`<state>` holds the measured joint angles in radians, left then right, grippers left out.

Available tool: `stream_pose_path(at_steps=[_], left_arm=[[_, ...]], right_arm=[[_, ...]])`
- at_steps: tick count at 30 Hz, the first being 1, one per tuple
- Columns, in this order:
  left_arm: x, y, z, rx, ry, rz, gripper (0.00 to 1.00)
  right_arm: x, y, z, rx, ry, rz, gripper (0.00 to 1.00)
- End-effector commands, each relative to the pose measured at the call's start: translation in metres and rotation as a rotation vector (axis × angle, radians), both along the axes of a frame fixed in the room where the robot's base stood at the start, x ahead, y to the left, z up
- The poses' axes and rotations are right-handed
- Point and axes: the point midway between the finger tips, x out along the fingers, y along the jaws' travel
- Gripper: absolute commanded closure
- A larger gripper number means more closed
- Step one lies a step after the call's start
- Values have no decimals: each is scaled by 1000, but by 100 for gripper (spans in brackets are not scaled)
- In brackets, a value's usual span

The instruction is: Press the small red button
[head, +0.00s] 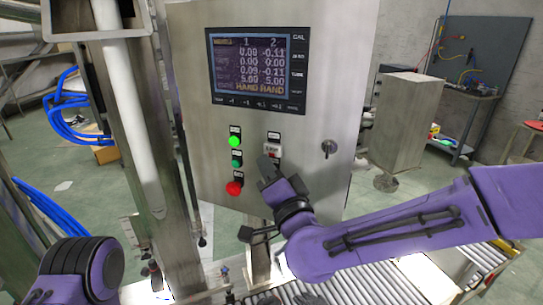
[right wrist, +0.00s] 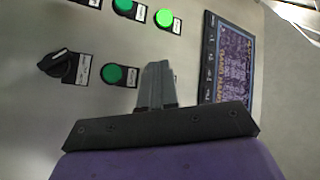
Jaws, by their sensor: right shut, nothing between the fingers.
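A steel control panel (head: 310,60) stands in front of me. A round red button (head: 234,188) is at the bottom of its left button column. Above it are a green button (head: 237,161) and a lit green button (head: 235,141). In the right column, a pale plate with a small reddish part (head: 272,150) sits just above my right fingertips. My right gripper (head: 268,162) is shut and empty, close to the panel; contact cannot be told. In the right wrist view, its fingers (right wrist: 157,80) point beside a green button (right wrist: 112,74).
A display screen (head: 258,72) is above the buttons. A key switch (head: 328,148) is to the right, and a black knob (right wrist: 65,65) shows in the right wrist view. A roller conveyor (head: 350,288) runs below. A steel post (head: 125,120) stands left of the panel.

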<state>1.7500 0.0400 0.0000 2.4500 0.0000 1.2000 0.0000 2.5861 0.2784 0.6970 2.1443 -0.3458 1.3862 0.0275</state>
Motion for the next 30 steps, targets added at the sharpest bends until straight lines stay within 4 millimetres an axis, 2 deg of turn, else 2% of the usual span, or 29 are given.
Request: stream_pose_path(at_steps=[7, 21, 30], left_arm=[[0, 0, -1, 0, 0, 0, 57], [0, 0, -6, 0, 0, 0, 57], [0, 0, -6, 0, 0, 0, 57]], right_arm=[[-3, 2, 0, 0, 0, 1, 100], [-43, 21, 0, -1, 0, 2, 100], [-45, 21, 0, 1, 1, 1, 100]])
